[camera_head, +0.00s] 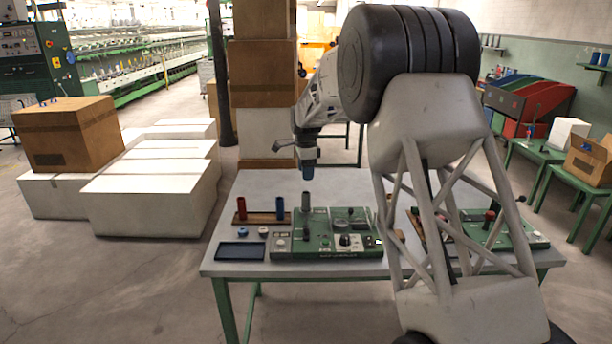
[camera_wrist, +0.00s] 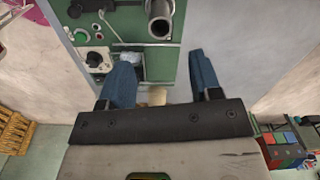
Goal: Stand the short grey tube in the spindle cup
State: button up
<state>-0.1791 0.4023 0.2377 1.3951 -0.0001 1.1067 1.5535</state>
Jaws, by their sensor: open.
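A short grey tube (camera_head: 306,202) stands upright at the left back part of the green machine (camera_head: 328,247) on the table. In the wrist view the grey tube (camera_wrist: 160,17) shows its dark open end, at the top of the picture beyond my fingertips. Its foot is hard to make out, so I cannot tell whether it sits in the spindle cup. My gripper (camera_head: 308,170) has blue fingers pointing down and is above the tube, apart from it. In the wrist view the gripper (camera_wrist: 163,70) is open, with no tube held between its fingers.
A red tube (camera_head: 242,209) and a blue tube (camera_head: 280,208) stand on a wooden rack (camera_head: 262,218) left of the machine. A dark blue tray (camera_head: 240,251) lies at the table's front left. Another green machine (camera_head: 515,235) is at the right, partly behind my arm.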

dwell(0.8)
jog(key=s+d+r+n, duration=0.2)
jog(key=s+d+r, duration=0.25)
jog(key=s, duration=0.45)
jog(key=s+d+r+n+t, duration=0.1)
jog(key=s+d+r+n, duration=0.3)
jog(key=s, duration=0.5)
jog(key=s+d+r+n, duration=0.15)
jog(key=s+r, duration=0.35)
jog(key=s, duration=0.5)
jog(key=s+d+f+n, duration=0.2)
jog(key=s, duration=1)
jog(key=s+d+f+n+t, duration=0.1)
jog(key=s+d+f+n, duration=0.1)
jog(key=s, duration=1)
jog(key=s+d+f+n, duration=0.2)
jog(key=s+d+n, duration=0.1)
jog(key=s, duration=0.9)
jog(key=shift+s+d+n+t, duration=0.2)
jog(key=shift+n+t, duration=0.1)
jog(key=shift+n, duration=0.25)
jog(key=shift+w, duration=0.15)
